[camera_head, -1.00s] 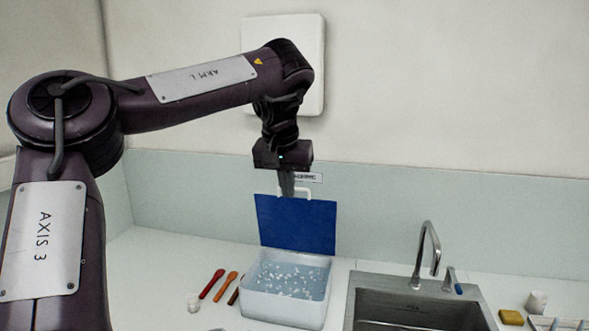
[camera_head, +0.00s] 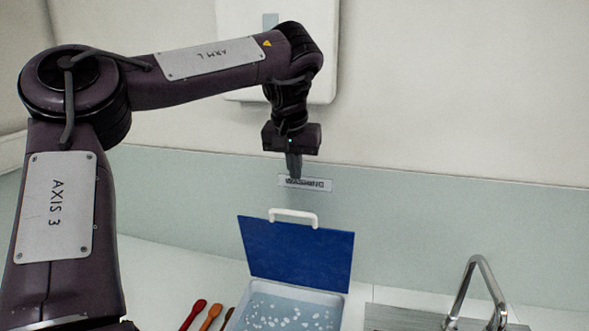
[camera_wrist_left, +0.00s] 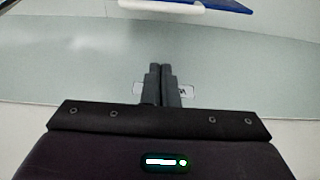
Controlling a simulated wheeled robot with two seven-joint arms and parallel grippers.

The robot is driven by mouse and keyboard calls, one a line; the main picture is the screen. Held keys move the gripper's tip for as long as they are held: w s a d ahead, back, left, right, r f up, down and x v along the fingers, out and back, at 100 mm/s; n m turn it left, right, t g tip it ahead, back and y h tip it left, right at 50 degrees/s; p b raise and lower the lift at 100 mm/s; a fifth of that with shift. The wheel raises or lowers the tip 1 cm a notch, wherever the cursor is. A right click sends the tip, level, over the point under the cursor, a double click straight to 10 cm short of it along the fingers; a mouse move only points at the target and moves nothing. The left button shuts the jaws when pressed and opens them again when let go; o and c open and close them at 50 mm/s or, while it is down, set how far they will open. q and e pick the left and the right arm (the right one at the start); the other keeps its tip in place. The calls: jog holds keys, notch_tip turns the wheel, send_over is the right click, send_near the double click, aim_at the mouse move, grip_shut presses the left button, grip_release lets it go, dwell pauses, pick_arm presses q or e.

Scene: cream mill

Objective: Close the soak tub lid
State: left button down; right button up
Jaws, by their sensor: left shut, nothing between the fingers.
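The soak tub (camera_head: 345,308) is a pale box holding clear liquid with many small white pieces. Its blue lid (camera_head: 297,250) stands raised at the tub's back edge, with a white handle (camera_head: 294,213) on its upper edge. My left gripper (camera_head: 294,178) points down above the handle, apart from it, in front of the backsplash. Its fingers are shut and empty. In the left wrist view the closed fingertips (camera_wrist_left: 162,68) show, with the white handle (camera_wrist_left: 160,5) and a strip of the blue lid (camera_wrist_left: 232,5) at the top edge. My right gripper is not in view.
Red and orange utensils (camera_head: 205,315) lie on the counter left of the tub. A sink with a metal faucet (camera_head: 478,285) is to the right. A "WASHING" label (camera_head: 316,184) is on the backsplash behind the gripper. A white wall panel (camera_head: 250,80) is behind the arm.

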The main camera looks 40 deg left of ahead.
pick_arm(q)
jog(key=p, duration=0.3)
send_over(293, 232)
jog(key=w+a, duration=0.2)
jog(key=w, duration=0.2)
notch_tip(293, 232, down, 7)
jog(key=s+p, duration=0.1)
jog(key=s+d+p, duration=0.1)
jog(key=s, duration=0.1)
jog(key=shift+s+d+p, duration=0.1)
jog(key=shift+d+p, duration=0.05)
jog(key=shift+p, duration=0.25)
jog(key=shift+s+d, duration=0.2)
jog(key=shift+s, duration=0.2)
jog(key=shift+w+a+f, duration=0.15)
jog(key=shift+w+f, duration=0.1)
jog(key=shift+w, duration=0.05)
